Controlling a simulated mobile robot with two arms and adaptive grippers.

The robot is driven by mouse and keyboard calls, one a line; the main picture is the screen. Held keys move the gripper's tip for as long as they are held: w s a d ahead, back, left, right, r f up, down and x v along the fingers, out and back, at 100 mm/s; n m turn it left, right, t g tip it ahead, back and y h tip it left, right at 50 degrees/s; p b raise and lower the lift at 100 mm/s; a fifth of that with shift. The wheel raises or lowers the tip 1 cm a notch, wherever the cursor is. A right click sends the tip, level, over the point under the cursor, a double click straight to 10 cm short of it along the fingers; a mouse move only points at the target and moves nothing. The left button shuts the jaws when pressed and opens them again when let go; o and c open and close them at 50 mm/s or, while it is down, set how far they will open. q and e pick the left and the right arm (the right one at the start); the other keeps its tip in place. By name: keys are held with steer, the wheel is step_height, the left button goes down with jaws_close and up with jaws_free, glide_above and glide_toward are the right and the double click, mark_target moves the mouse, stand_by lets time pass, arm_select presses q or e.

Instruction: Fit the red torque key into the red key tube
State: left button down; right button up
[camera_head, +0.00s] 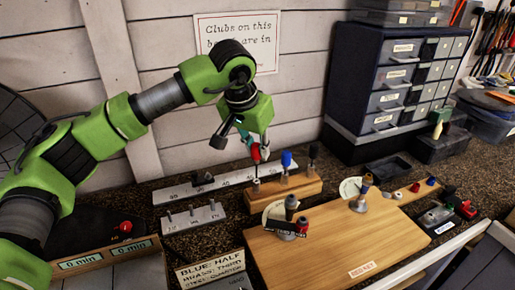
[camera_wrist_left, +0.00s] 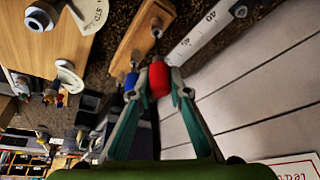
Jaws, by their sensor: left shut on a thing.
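The red torque key (camera_head: 256,152) has a red handle and a thin shaft pointing down. My left gripper (camera_head: 258,145) is shut on its handle, above the left end of a wooden rack (camera_head: 298,190). The red handle also shows between the fingers in the left wrist view (camera_wrist_left: 159,79). I cannot tell whether the shaft tip is in the rack or just over it. A blue-handled key (camera_head: 286,159) and a black-handled key (camera_head: 313,151) stand upright in the rack. I cannot pick out the red key tube for certain. My right gripper is not in view.
A wooden board (camera_head: 330,252) with a small red-lettered label carries two upright posts (camera_head: 290,207) (camera_head: 366,183) beside pale dials. Two grey rails (camera_head: 194,217) (camera_head: 185,191) lie left of the rack. A dark drawer cabinet (camera_head: 360,95) stands behind at right.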

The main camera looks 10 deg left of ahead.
mark_target(258, 162)
arm_select(q)
steer(key=shift+f+b, duration=0.75)
steer(key=shift+f, duration=0.3)
steer(key=shift+f+b, duration=0.9)
steer(key=shift+f, duration=0.35)
steer(key=c, duration=1.8)
jaws_free()
steer(key=shift+r, duration=0.1)
steer(key=v, duration=1.2)
